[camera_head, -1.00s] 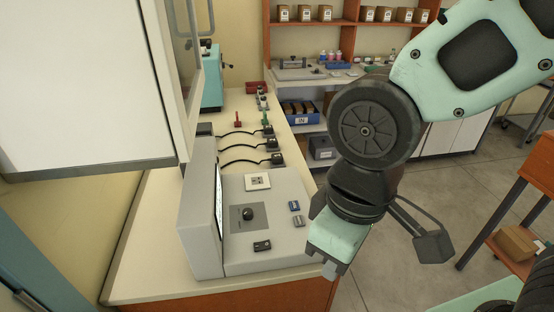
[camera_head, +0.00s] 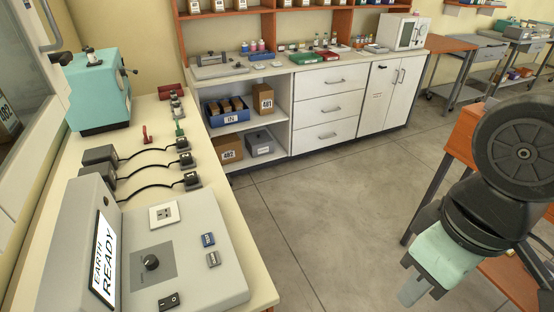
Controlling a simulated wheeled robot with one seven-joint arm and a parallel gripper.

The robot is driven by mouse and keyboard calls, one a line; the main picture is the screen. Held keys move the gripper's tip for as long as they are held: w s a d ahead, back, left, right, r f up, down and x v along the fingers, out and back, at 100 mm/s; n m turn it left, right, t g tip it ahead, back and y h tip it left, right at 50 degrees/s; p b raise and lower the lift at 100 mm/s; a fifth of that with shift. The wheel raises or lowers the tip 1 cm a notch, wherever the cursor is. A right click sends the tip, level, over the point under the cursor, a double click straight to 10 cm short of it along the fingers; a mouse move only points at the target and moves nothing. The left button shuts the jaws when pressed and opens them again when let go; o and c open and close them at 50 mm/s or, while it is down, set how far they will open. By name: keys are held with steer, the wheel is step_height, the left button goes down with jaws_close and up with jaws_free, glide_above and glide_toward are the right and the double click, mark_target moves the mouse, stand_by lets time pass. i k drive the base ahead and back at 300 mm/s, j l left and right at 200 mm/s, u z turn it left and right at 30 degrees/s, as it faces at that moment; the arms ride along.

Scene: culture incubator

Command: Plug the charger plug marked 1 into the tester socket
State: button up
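The tester is a grey sloped console (camera_head: 195,285) on the bench at the lower left. Its screen (camera_head: 104,258) reads "EARTH READY". The tester socket (camera_head: 164,215) is a pale square plate with dark holes on the console top, and nothing is in it. Several black plugs on black cables lie in a column behind it: a far one (camera_head: 183,145), a middle one (camera_head: 187,161) and a near one (camera_head: 193,181). Their marks are not legible. My gripper (camera_head: 412,292) hangs over the floor at the lower right, away from the bench. Its finger opening cannot be made out.
The console also bears a knob (camera_head: 151,262), a black switch (camera_head: 168,301) and two buttons. Red (camera_head: 147,135) and green (camera_head: 179,129) items stand near the plugs. A teal machine (camera_head: 98,92) is farther back. An orange-brown table (camera_head: 466,130) is by my arm. The floor between is clear.

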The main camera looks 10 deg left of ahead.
mark_target(190, 178)
steer(key=z, duration=1.9)
steer(key=i, duration=0.15)
steer(key=i+j+u, duration=0.1)
steer(key=i+u, duration=0.25)
steer(key=u, duration=0.15)
steer(key=i+u, duration=0.35)
steer(key=u, duration=0.15)
steer(key=i+l+u, duration=0.2)
steer(key=i+u, duration=0.15)
steer(key=u, duration=0.15)
steer(key=i+j+u, duration=0.15)
steer(key=i+u, duration=0.85)
steer(key=u, duration=0.15)
steer(key=i+z, duration=0.1)
steer(key=i, duration=0.5)
steer(key=i+j+z, duration=0.15)
steer(key=i, duration=0.45)
steer(key=i+u, duration=0.1)
steer(key=u, duration=3.85)
